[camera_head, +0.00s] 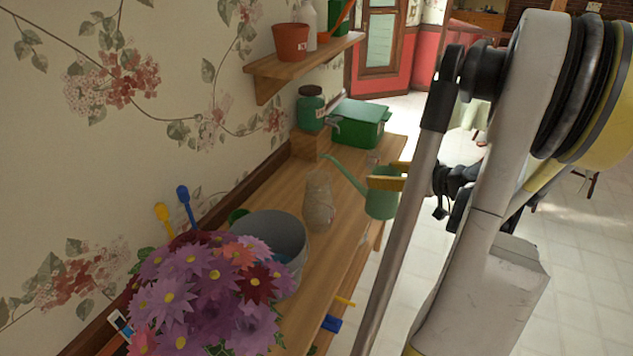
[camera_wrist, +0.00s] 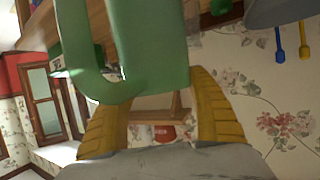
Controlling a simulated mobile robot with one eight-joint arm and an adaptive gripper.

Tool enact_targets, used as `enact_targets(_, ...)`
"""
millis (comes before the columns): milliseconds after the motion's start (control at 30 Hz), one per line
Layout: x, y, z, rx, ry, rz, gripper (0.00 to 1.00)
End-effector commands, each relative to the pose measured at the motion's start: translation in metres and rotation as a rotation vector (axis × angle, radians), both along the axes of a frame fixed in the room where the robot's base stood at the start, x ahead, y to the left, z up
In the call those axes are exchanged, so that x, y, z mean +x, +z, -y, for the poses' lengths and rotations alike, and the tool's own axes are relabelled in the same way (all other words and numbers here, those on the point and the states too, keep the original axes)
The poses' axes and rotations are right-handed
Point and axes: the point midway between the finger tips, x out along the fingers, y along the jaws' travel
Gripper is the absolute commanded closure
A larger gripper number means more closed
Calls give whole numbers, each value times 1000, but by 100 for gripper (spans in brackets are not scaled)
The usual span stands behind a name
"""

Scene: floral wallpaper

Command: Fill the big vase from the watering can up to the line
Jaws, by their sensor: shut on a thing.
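The green watering can (camera_head: 381,204) is at the right edge of the wooden bench, its long spout pointing left and up over the bench. My gripper (camera_head: 386,183) has its yellow fingers shut on the can. In the wrist view the can (camera_wrist: 155,50) and its looped handle fill the space by the fingers (camera_wrist: 160,110). No fill line or water shows.
A grey bucket (camera_head: 268,232) and purple flowers (camera_head: 195,290) are in the foreground. A green box (camera_head: 360,124) and a green jar (camera_head: 311,108) stand at the bench's far end. A wall shelf (camera_head: 300,62) holds an orange pot (camera_head: 291,41). Bare bench (camera_head: 345,215) lies beside the tan object.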

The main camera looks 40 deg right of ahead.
Motion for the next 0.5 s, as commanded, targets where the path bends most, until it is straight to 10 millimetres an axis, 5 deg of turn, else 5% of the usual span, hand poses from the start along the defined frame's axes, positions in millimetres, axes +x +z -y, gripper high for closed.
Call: enact_targets(500, 0, -41, 0, 0, 0, 1, 74)
